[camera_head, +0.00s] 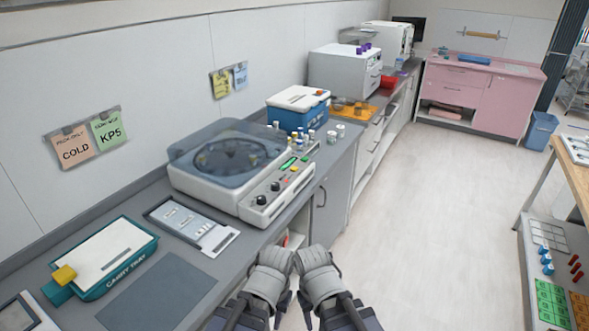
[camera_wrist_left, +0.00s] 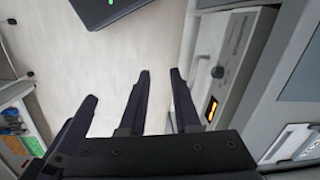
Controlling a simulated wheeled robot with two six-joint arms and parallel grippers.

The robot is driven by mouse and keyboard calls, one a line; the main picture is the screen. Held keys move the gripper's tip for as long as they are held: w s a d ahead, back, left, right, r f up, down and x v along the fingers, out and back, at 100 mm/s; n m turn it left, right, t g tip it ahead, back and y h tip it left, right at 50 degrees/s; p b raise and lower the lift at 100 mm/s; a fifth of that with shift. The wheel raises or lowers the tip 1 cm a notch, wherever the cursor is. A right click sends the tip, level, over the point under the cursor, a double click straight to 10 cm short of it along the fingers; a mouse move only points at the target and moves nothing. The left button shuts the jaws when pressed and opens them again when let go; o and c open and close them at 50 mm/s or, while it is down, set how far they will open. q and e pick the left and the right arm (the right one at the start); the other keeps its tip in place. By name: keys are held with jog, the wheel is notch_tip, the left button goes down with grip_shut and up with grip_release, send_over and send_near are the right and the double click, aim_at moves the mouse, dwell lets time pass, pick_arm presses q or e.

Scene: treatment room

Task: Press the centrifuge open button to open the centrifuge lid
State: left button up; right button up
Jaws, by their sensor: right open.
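The white centrifuge (camera_head: 243,206) stands on the grey counter. Its smoky see-through lid (camera_head: 228,152) looks closed, with a dark round rotor showing beneath it. Its sloped front panel has a green display (camera_head: 288,163), a red button (camera_head: 294,170), a yellow button (camera_head: 283,179) and black knobs (camera_head: 261,199). I cannot read which button is the open button. My left gripper (camera_head: 264,298) and my right gripper (camera_head: 325,298) are side by side in front of the counter edge, apart from the centrifuge. In the left wrist view my left fingers (camera_wrist_left: 160,75) are apart with only floor between them.
A flat grey device (camera_head: 192,224), a teal carry tray (camera_head: 105,258) and a dark mat (camera_head: 160,290) lie left of the centrifuge. Small vials (camera_head: 300,140) and a blue cooler box (camera_head: 298,108) stand beyond it. The floor (camera_head: 430,220) to the right is clear.

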pick_arm(q)
grip_shut()
dwell(1.4)
